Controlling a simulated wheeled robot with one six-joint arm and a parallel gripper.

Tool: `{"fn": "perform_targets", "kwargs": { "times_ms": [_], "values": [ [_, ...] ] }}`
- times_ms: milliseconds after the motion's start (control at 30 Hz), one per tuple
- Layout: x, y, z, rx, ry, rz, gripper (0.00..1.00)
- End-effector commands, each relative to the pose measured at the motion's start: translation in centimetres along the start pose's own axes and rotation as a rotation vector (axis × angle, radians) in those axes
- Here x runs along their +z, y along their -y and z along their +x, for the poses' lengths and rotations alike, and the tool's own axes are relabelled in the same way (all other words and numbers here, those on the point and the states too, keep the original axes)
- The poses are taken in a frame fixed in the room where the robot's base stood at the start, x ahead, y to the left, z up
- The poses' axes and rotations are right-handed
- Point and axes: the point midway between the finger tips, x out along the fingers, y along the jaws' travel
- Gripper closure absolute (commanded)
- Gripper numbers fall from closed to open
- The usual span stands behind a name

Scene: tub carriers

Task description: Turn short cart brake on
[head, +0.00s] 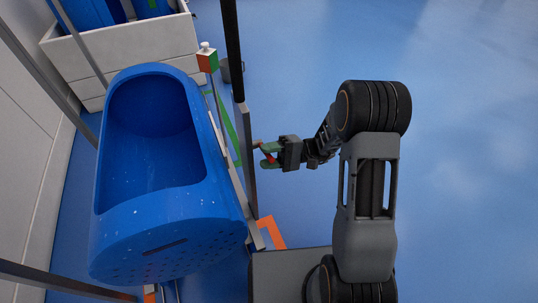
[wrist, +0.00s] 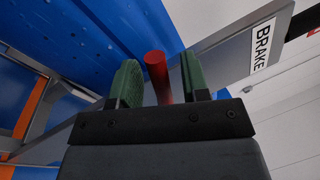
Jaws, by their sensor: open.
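The short cart carries a large blue tub (head: 165,225). Its grey side bar (wrist: 222,62) bears a white BRAKE label (wrist: 263,47). A red brake handle (wrist: 158,78) sticks out beside that bar, left of the label. My gripper (wrist: 160,82) is open, with one green finger on each side of the red handle. I see no clear contact, and the handle's lower end is hidden behind the gripper body. In the head view my gripper (head: 264,155) is at the cart's right side, and a small bit of red shows between its fingers.
A red and green box with a white top (head: 207,59) stands on a thin post near the tub. A pale grey container (head: 125,48) with blue tubs is behind. A wall is on the left. The blue floor (head: 465,150) on the right is clear.

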Motion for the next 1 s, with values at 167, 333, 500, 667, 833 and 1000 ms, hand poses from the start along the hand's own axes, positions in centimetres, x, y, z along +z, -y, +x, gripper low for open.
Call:
{"fn": "perform_targets", "kwargs": {
  "times_ms": [167,333,500,667,833,1000],
  "values": [
    [0.0,0.0,-0.1,0.000,0.001,0.001,0.58],
    [0.0,0.1,-1.6,-0.002,-0.002,0.002,0.58],
    [0.0,0.2,-5.0,-0.002,-0.004,0.001,0.58],
    [0.0,0.1,-8.3,-0.002,-0.004,0.001,0.58],
    [0.0,0.1,-11.2,-0.002,-0.003,0.001,0.58],
    [0.0,0.1,-13.0,-0.001,-0.001,0.001,0.58]
  ]
}}
